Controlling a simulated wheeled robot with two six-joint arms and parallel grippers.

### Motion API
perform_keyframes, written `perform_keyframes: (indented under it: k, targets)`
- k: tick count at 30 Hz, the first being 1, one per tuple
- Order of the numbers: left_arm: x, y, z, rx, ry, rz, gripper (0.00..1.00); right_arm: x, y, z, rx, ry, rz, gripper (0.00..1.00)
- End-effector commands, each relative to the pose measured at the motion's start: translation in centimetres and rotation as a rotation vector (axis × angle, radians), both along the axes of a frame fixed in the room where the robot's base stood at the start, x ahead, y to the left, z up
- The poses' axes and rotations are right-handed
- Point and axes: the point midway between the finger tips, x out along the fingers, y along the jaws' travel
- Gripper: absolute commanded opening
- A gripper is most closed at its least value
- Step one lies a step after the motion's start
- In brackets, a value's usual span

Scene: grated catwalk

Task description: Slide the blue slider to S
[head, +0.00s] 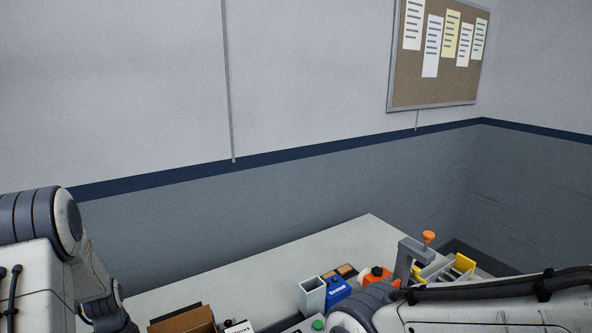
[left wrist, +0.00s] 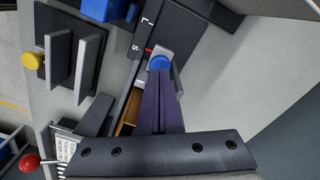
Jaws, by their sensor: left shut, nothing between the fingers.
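The blue slider knob (left wrist: 159,63) sits on a light grey block on a dark panel (left wrist: 177,30) in the left wrist view. The white letters L and S are printed beside its track. A short red mark lies between the letter S and the block, roughly level with S. My left gripper (left wrist: 158,76) is shut and empty, its dark fingers pointing at the knob. The tips are at or just beside the knob; whether they touch is unclear. The slider cannot be made out in the head view. My right gripper is not in view.
In the head view, a cardboard box (head: 185,321), a grey open container (head: 311,297), a blue canister (head: 338,290) and an orange-knobbed fixture (head: 428,238) stand on the table (head: 280,258). The table's back is clear. A red ball knob (left wrist: 29,162) shows in the left wrist view.

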Motion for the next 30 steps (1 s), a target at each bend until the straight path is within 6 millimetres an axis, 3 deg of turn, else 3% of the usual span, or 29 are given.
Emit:
perform_keyframes:
  k: [30]
  targets:
    - [0.0, 0.0, -2.0, 0.001, 0.0, 0.0, 0.0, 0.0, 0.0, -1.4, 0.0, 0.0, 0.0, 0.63]
